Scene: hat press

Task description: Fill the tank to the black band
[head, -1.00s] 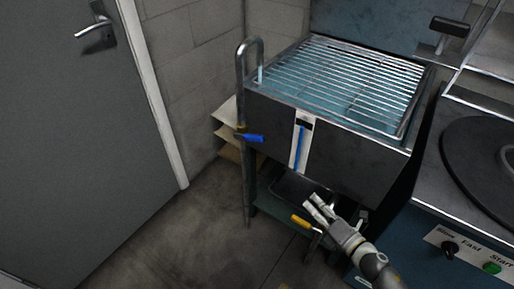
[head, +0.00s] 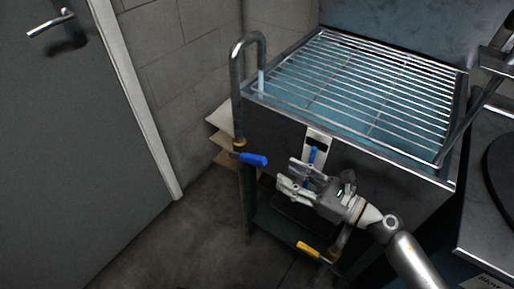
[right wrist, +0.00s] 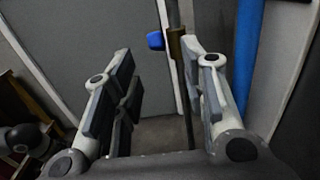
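The metal tank (head: 398,190) has bluish water showing under a wire rack (head: 360,85). On its front is a white gauge strip (head: 317,134) with a blue column (head: 312,154) and a dark mark near its top; my gripper covers the lower part. I cannot tell whether the column's top meets the mark. A bent pipe (head: 237,85) over the tank's left corner carries a blue valve handle (head: 254,160), also in the right wrist view (right wrist: 156,40). My right gripper (head: 289,177) is open and empty before the gauge, right of the handle and apart from it. My left gripper is not in view.
A yellow handle (head: 309,249) is low under the tank. A grey door (head: 60,150) and a block wall (head: 185,80) stand left. A machine with a dark round plate (head: 502,175) is at the right. The floor (head: 185,240) left of the tank is clear.

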